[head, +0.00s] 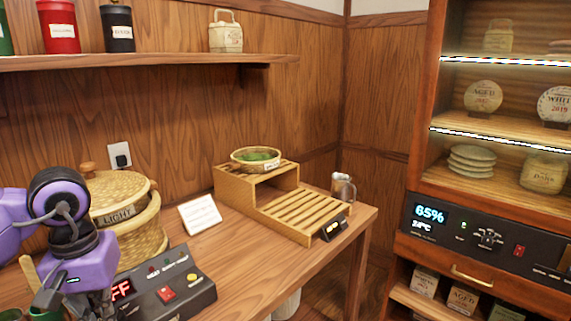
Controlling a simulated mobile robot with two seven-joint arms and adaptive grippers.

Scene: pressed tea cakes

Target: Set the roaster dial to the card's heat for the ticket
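A dark control box (171,287) with a red display partly covered by my arm, a red switch and a yellow button sits at the front of the table; the visible part of its display reads "FF". No dial shows on its visible part. A white card (199,214) with writing too small to read leans on the table behind the box. I cannot identify a ticket. My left gripper (72,306), on the purple arm, is at the bottom left, beside the box's left end; its fingers are cut off by the frame. My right gripper is not in view.
A lidded woven basket (142,241) labelled LIGHT stands behind the box. A slatted wooden stand (262,200) holds a bowl (257,158) of green leaves; a metal jug (343,188) is behind it. A cabinet panel (487,244) at right reads 65%. The table's front right is clear.

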